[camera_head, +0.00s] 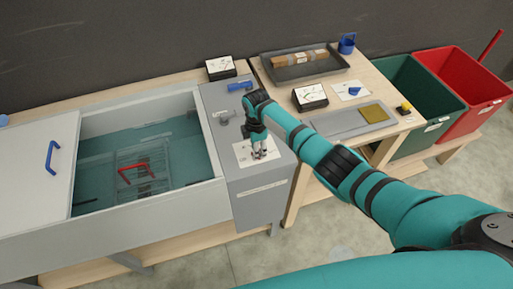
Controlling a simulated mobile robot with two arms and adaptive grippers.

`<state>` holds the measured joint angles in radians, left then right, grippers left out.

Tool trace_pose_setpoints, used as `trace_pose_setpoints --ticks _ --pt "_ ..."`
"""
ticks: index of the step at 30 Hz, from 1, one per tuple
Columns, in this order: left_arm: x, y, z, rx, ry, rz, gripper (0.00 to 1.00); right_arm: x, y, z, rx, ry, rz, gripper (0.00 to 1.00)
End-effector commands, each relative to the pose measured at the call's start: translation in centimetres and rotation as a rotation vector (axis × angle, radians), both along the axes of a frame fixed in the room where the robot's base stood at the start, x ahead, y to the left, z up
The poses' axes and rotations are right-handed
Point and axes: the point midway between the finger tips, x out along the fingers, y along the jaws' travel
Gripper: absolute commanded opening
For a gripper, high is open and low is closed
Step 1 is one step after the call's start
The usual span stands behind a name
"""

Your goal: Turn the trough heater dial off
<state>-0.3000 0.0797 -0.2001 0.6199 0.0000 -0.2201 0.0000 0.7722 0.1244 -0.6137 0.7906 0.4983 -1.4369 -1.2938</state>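The trough (35,235) is a grey tank at the left, with teal water inside. A grey control box (262,203) adjoins its right side, with a white label plate (242,152) on top. My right gripper (260,153) points down over this plate, its fingers close together. I cannot tell whether they touch anything. The heater dial cannot be made out clearly; the gripper may hide it. A small grey knob-like part (223,117) and a blue handle (240,86) are on the box top, behind and left of the gripper. My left gripper is not in view.
A wire basket with a red handle (137,171) sits in the water. A lid with a blue handle (51,157) covers the trough's left part. At the right are a dark tray (283,73), a blue cup (347,43), a green bin (419,99) and a red bin (465,83).

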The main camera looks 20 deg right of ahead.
Motion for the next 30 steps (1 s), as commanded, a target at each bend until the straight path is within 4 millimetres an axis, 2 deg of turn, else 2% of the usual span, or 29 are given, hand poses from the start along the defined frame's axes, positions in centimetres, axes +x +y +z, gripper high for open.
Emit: trace_pose_setpoints --ticks 4,7,21,25,30 --pt "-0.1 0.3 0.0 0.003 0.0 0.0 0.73 0.0 0.0 0.2 0.0 0.001 -0.001 0.35" --pt "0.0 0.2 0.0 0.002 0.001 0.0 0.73 0.0 0.0 1.0 0.001 -0.001 -0.001 0.35" --pt "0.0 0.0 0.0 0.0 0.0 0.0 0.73 0.0 0.0 10.1 0.0 -0.003 0.0 0.35" --pt "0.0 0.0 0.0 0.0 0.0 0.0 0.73 0.0 0.0 11.5 0.001 -0.001 0.001 0.35" --pt "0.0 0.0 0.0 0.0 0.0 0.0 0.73 0.0 0.0 12.0 0.0 0.0 0.0 0.35"
